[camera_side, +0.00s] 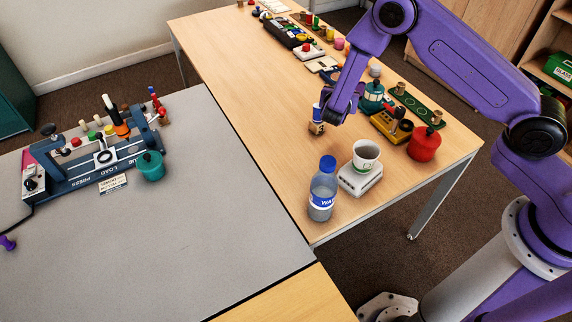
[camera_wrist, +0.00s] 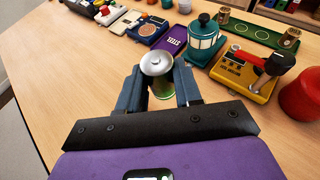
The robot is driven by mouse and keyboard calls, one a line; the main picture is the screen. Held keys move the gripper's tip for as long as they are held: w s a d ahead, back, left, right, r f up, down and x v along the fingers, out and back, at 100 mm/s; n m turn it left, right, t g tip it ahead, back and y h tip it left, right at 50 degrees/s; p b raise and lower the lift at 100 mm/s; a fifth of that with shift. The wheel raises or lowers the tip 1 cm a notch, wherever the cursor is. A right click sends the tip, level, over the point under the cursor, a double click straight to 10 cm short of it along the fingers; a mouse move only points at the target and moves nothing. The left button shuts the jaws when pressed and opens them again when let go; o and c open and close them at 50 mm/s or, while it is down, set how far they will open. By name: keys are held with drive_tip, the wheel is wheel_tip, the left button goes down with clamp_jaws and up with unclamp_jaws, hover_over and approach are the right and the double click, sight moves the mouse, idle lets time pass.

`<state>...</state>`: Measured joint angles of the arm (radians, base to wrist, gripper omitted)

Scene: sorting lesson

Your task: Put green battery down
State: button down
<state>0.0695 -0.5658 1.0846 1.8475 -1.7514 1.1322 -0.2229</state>
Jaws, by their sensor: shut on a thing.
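The battery (camera_wrist: 157,64) is upright between my fingers in the wrist view, with a silver top and a strip of green low on its side (camera_wrist: 163,92). My gripper (camera_wrist: 158,80) is shut on it, one finger on each side. In the side view my gripper (camera_side: 325,112) points down low over the wooden table (camera_side: 245,95), left of the teal lantern-shaped thing (camera_side: 373,98). The battery's body is mostly hidden there by the fingers. I cannot tell whether its base touches the table.
A yellow device (camera_side: 391,127), a red pot (camera_side: 424,144) and a green board (camera_side: 416,104) stand right. A cup (camera_side: 366,155) on a white scale (camera_side: 360,180) and a water bottle (camera_side: 323,190) stand in front. A purple tray (camera_wrist: 171,41) lies beyond. Wood left of my gripper is clear.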

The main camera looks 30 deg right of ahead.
drive_tip(key=s+a+f, duration=0.1)
drive_tip(key=s+a, duration=0.1)
drive_tip(key=a, duration=0.8)
drive_tip(key=s+a+f, duration=0.1)
drive_tip(key=s+a, duration=0.1)
drive_tip(key=a, duration=0.9)
wheel_tip(320, 180, down, 5)
drive_tip(key=shift+f, duration=2.7)
drive_tip(key=shift+f, duration=0.15)
drive_tip(key=c, duration=0.8)
unclamp_jaws()
drive_tip(key=shift+o, duration=0.2)
drive_tip(key=v, duration=1.2)
drive_tip(key=shift+s+d, duration=0.1)
